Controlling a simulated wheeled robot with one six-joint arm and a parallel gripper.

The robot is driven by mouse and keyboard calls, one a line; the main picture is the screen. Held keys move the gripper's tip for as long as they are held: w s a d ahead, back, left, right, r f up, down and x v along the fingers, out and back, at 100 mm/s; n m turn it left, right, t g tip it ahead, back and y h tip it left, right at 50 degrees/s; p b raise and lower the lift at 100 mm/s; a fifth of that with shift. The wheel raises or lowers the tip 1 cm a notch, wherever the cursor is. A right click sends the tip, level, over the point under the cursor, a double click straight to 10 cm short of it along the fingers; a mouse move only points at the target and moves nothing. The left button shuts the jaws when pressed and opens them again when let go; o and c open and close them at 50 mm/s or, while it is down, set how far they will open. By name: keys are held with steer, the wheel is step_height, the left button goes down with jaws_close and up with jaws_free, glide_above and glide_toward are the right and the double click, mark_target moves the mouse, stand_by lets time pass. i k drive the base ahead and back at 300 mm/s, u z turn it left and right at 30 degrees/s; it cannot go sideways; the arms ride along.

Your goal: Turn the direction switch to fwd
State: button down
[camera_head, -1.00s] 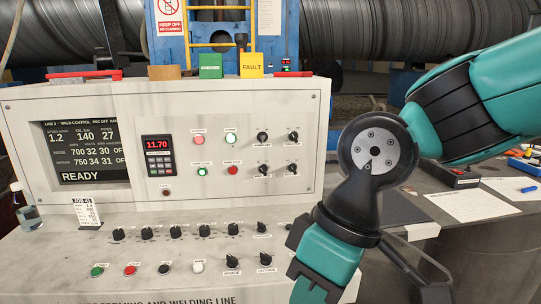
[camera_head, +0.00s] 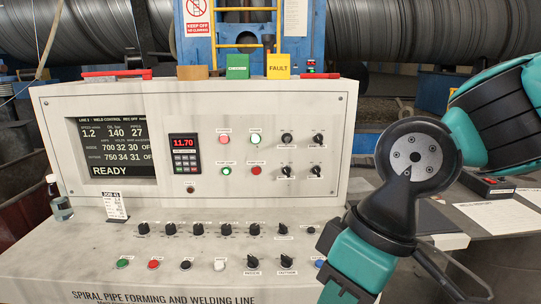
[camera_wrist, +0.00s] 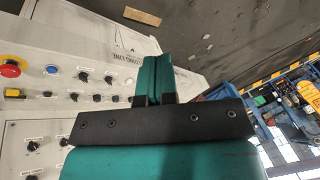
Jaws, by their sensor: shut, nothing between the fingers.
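The sloped control desk carries a row of black rotary switches (camera_head: 199,229), with two more black rotary switches, one left (camera_head: 252,262) and one right (camera_head: 287,261), below it. Their labels are too small to read, so I cannot tell which is the direction switch. In the wrist view, black knobs (camera_wrist: 83,76) of the console show left of my gripper. My gripper (camera_wrist: 153,62) is shut and empty, its teal fingers together and apart from any knob. In the head view my arm hangs over the desk's right side; the fingertips are not clearly visible there.
The upright panel (camera_head: 240,104) holds a READY screen (camera_head: 112,147), a keypad (camera_head: 185,153) and lit buttons. A small bottle (camera_head: 60,200) and a job card (camera_head: 115,205) stand at the desk's left. A red emergency stop (camera_wrist: 12,67) shows in the wrist view. Papers (camera_head: 500,215) lie at right.

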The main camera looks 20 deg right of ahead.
mark_target(318, 138)
steer(key=k, duration=1.1)
steer(key=u, duration=1.25)
steer(key=i, duration=1.5)
steer(key=z, duration=0.85)
steer(key=i, duration=0.45)
steer(key=z, duration=0.45)
